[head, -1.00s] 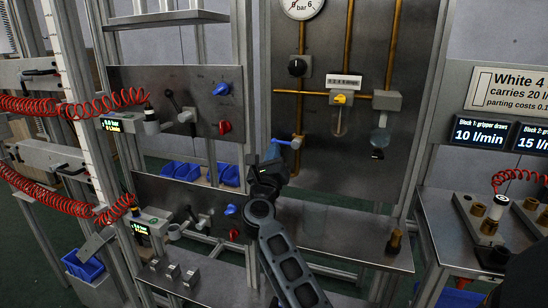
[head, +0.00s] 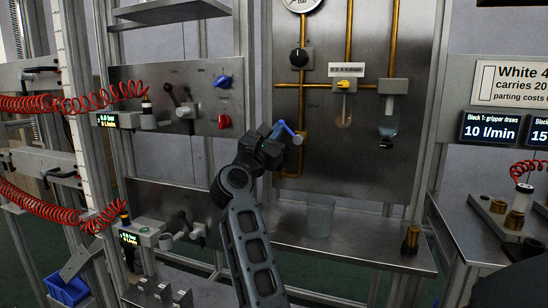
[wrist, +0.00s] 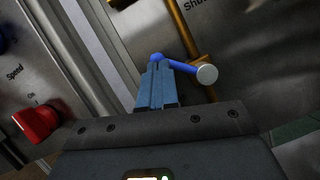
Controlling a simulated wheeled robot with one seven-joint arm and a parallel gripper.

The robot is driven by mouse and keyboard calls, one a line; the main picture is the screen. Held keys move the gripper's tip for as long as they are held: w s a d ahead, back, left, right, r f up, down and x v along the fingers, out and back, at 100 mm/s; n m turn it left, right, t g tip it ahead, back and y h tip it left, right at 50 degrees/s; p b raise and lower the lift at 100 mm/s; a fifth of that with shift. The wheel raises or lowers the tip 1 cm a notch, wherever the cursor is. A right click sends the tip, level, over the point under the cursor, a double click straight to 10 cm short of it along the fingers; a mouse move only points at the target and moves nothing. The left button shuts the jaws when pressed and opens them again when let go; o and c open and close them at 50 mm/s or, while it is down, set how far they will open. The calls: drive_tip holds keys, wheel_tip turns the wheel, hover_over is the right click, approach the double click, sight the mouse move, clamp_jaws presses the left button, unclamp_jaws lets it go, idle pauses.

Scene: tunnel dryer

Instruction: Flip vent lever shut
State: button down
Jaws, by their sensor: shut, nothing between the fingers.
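A blue lever (head: 290,132) sits on the brass pipe at the back panel's lower left. Part of a printed label shows at the wrist view's top.
A left panel carries a blue knob (head: 222,85) and a red knob (head: 224,121); a red knob (wrist: 37,122) is close left in the wrist view.

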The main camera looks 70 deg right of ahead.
drive_tip(key=m+g+b, duration=0.1)
drive_tip(key=m+b, duration=0.1)
drive_tip(key=s+r+m+g+y+b, duration=0.1)
drive_tip(key=m+b, duration=0.2)
drive_tip(key=s+r+m+g+b, duration=0.1)
drive_tip(key=m+b, duration=0.2)
drive_tip(key=shift+d+r+g+y, duration=0.15)
drive_tip(key=shift+g+y, duration=0.15)
drive_tip(key=shift+y, duration=0.1)
